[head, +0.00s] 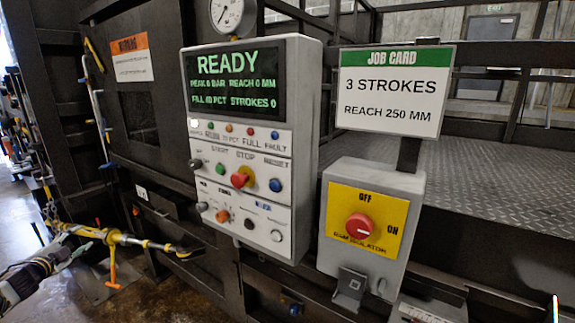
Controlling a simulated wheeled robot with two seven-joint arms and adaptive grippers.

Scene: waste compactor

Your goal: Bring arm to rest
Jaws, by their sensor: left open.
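My left arm comes in at the lower left edge. Its gripper (78,254) is open, with nothing seen between its fingers. My right gripper is not in view. The panel's screen (236,83) reads READY, with reach 0 mm and strokes 0. The grey isolator box (400,182) carries a red rotary knob (359,226) on a yellow plate marked OFF at the top and ON at the right.
A job card (393,95) reads 3 strokes, reach 250 mm. The panel has a red mushroom button (242,177) and several smaller controls. A gauge (230,14) sits above. Dark machine framing stands behind the gripper; a tread-plate deck (500,180) is at the right.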

